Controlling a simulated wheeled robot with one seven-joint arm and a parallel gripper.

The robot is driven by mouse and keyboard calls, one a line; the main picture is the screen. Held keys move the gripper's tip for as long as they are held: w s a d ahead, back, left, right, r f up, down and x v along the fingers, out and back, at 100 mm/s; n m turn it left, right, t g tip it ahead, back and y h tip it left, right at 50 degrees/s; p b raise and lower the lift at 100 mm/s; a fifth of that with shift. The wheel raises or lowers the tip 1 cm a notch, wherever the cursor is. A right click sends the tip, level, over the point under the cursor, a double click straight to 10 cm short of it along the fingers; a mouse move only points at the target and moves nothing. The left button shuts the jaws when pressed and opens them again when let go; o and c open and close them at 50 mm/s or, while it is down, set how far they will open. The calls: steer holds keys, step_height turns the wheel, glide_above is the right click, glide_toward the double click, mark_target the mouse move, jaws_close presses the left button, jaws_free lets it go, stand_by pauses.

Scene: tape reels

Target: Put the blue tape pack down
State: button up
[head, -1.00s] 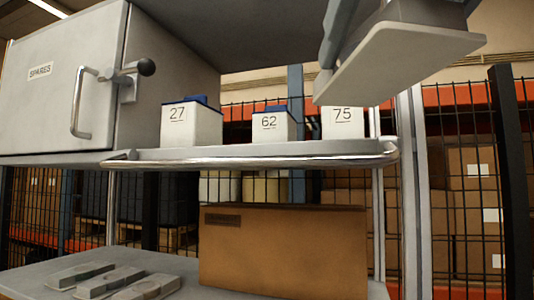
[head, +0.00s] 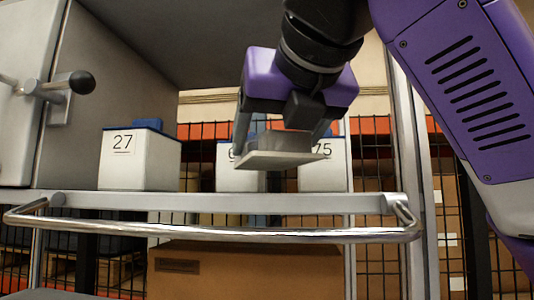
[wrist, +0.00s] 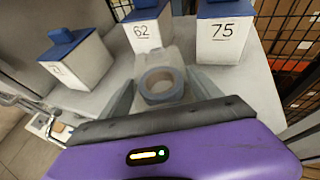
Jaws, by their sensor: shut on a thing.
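My gripper (head: 282,138) is shut on the blue tape pack (head: 275,158), a pale flat-based pack held roughly level. In the head view its base appears above the shelf's front rail, in front of the boxes. The wrist view shows the pack's blue-grey tape ring (wrist: 161,86) with a tan core between my fingers. The grey shelf (head: 240,202) bears white box 27 (head: 125,170), box 62 (head: 240,180), partly hidden behind the pack, and box 75 (head: 335,178). I cannot tell the exact gap between pack and shelf.
A bright metal rail (head: 220,236) runs along the shelf's front. A grey cabinet with a black-knobbed latch (head: 82,82) stands at the left. A cardboard box (head: 245,270) sits below the shelf. Bare shelf surface (wrist: 110,95) shows between box 27 and my left finger.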

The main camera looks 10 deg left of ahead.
mark_target(266, 167)
steer(key=w, duration=0.1)
steer(key=w+a+p, duration=0.1)
steer(key=w, duration=0.1)
steer(key=shift+w+a, duration=0.15)
steer(key=shift+a, duration=0.05)
steer(key=shift+f+p, duration=0.45)
steer(key=shift+f, duration=1.35)
steer(key=shift+f, duration=0.1)
steer(key=o, duration=1.6)
steer(key=shift+c, duration=0.2)
steer(key=b+v, duration=0.3)
steer(key=v, duration=0.7)
steer(key=shift+s+d+r+b, duration=0.15)
steer(key=shift+s+r+b, duration=0.15)
steer(key=shift+b, duration=0.1)
steer(key=shift+s+d+r, duration=0.15)
steer(key=shift+s+r, duration=0.1)
steer(key=shift+s, duration=0.3)
